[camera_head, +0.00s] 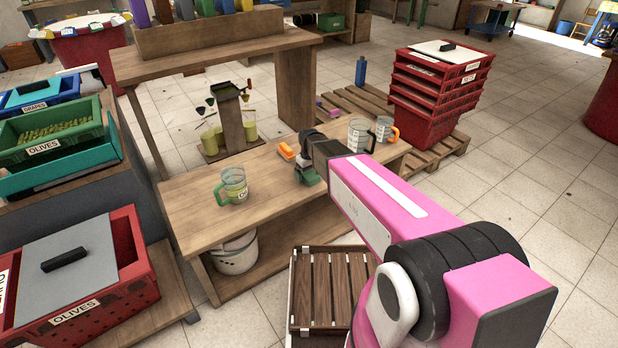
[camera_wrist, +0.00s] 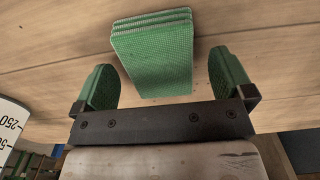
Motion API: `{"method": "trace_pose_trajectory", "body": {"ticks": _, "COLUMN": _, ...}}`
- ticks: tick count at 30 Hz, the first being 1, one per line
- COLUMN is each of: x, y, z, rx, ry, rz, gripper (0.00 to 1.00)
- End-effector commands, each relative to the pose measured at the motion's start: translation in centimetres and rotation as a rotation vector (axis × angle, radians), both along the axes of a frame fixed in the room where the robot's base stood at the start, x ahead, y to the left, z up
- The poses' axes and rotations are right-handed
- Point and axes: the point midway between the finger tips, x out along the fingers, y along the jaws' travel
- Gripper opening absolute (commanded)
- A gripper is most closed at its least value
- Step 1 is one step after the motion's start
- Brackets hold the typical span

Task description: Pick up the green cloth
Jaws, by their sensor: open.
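The green cloth (camera_wrist: 155,58) is folded in layers and lies on the wooden table in the wrist view. My gripper (camera_wrist: 163,88) is open, with its two green-padded fingers apart on either side of the cloth's near end. The cloth looks a little ahead of the fingertips, and no finger is seen touching it. In the head view, my gripper (camera_head: 307,172) is at the table top, partly hidden by my arm. The cloth cannot be told apart from the green fingers there.
On the wooden table (camera_head: 190,215) stand a green-handled jug (camera_head: 233,186), an orange object (camera_head: 286,151), a clear measuring jug (camera_head: 361,135) and an orange-handled cup (camera_head: 385,130). A measuring jug (camera_wrist: 10,125) shows at the wrist view's left edge. The table's left part is mostly clear.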

Motion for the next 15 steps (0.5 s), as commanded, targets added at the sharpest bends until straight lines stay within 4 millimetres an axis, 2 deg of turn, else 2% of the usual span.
{"method": "trace_pose_trajectory", "body": {"ticks": 3, "x": 0.06, "y": 0.03, "z": -0.97, "rx": 0.0, "ry": 0.0, "rz": 0.0, "gripper": 0.99}}
{"method": "trace_pose_trajectory", "body": {"ticks": 9, "x": 0.03, "y": 0.03, "z": -1.01, "rx": 0.001, "ry": -0.001, "rz": 0.0, "gripper": 0.99}}
{"method": "trace_pose_trajectory", "body": {"ticks": 10, "x": 0.03, "y": 0.03, "z": -1.01, "rx": 0.001, "ry": -0.001, "rz": 0.0, "gripper": 0.92}}
{"method": "trace_pose_trajectory", "body": {"ticks": 14, "x": 0.02, "y": 0.02, "z": -1.0, "rx": 0.001, "ry": -0.001, "rz": 0.0, "gripper": 0.5}}
{"method": "trace_pose_trajectory", "body": {"ticks": 15, "x": 0.02, "y": 0.02, "z": -1.0, "rx": 0.001, "ry": -0.001, "rz": 0.0, "gripper": 0.45}}
